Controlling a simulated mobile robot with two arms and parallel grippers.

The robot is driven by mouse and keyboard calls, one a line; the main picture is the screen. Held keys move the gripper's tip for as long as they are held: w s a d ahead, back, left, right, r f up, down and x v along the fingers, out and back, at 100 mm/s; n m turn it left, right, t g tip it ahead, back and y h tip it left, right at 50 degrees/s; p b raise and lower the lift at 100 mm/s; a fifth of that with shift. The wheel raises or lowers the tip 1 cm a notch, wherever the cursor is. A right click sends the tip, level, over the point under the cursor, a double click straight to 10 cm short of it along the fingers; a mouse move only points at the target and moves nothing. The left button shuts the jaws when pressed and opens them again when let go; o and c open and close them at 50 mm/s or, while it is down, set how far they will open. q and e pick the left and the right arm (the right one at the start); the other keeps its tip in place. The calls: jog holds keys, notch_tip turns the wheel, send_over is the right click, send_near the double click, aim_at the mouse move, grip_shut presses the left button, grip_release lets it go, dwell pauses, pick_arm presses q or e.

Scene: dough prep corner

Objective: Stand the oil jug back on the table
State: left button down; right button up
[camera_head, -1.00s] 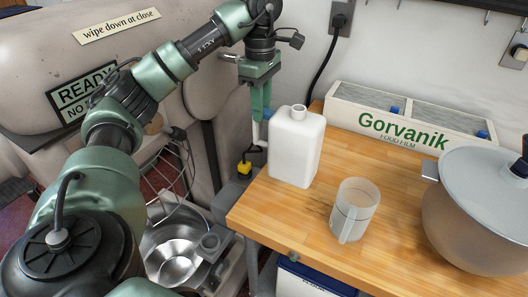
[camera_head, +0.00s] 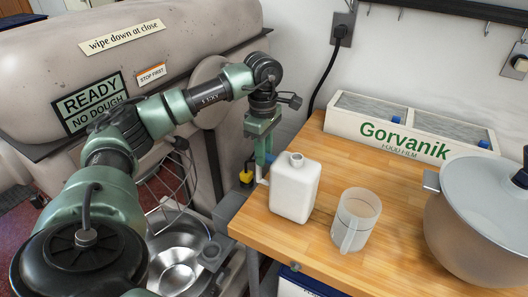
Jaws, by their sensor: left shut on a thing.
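The oil jug (camera_head: 294,190) is a white, boxy container with a short round neck and a handle on its left side. It is roughly upright over the near left part of the wooden table (camera_head: 285,250), close to its left edge. Its base is at or very near the tabletop; I cannot tell whether it touches. My left gripper (camera_head: 266,164) points down at the jug's left side and is shut on it near the handle. The fingertips are partly hidden by the jug. My right gripper is not in view.
A clear measuring cup (camera_head: 355,220) stands just right of the jug. A large lidded pot (camera_head: 475,225) is at the right. A metal bowl (camera_head: 178,265) sits below the table's left edge.

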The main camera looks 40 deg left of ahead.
pick_arm(q)
jog(key=c, duration=1.2)
grip_release()
jog(key=shift+f, duration=0.1)
jog(key=shift+r, duration=0.5)
notch_tip(320, 180, up, 5)
jog(key=shift+r+b, duration=0.1)
jog(key=shift+b, duration=0.85)
notch_tip(320, 180, up, 6)
jog(key=p, duration=0.1)
